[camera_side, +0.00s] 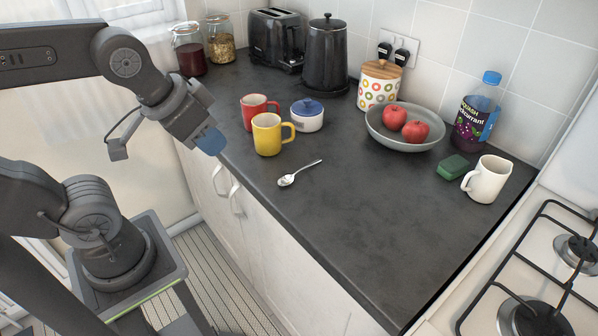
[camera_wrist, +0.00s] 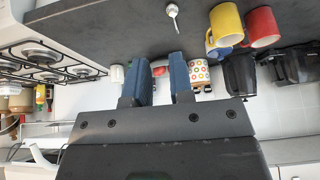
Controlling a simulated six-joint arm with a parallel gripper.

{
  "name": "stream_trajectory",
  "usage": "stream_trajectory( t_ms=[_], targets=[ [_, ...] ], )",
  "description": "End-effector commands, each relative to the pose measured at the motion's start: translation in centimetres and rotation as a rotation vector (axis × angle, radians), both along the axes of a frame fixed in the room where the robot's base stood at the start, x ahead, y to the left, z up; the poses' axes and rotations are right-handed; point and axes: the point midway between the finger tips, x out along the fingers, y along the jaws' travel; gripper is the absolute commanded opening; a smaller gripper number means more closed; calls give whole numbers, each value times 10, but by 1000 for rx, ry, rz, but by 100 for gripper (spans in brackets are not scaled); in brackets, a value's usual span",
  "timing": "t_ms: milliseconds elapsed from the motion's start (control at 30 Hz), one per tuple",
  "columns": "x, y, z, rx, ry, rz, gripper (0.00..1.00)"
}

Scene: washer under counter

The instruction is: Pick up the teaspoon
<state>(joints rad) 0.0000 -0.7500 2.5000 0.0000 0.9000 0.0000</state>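A silver teaspoon (camera_side: 298,174) lies on the dark counter, in front of the yellow mug and near the counter's front edge. Its bowl end faces the front left and its handle points to the back right. It also shows in the wrist view (camera_wrist: 172,12), near the top edge, partly cut off by the frame. My gripper (camera_side: 212,146) is above and left of the counter's front edge, apart from the spoon. In the wrist view my gripper (camera_wrist: 160,60) has its two blue fingers spread with a gap between them and nothing held.
A yellow mug (camera_side: 267,135), a red mug (camera_side: 256,104) and a blue-lidded pot (camera_side: 307,116) stand behind the spoon. A fruit bowl (camera_side: 378,137), a green sponge (camera_side: 452,168) and a white mug (camera_side: 487,181) are further right. The counter right of the spoon is clear.

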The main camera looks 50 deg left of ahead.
Motion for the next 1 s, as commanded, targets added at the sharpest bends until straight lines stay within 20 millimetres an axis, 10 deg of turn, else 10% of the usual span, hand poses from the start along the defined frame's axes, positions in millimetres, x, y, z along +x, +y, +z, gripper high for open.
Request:
stream_trajectory(
  t_ms=[567,1000],
  targets=[
    [15,1,7,-1,36,6,40],
    [153,14,7,-12,311,57,40]
  ],
)
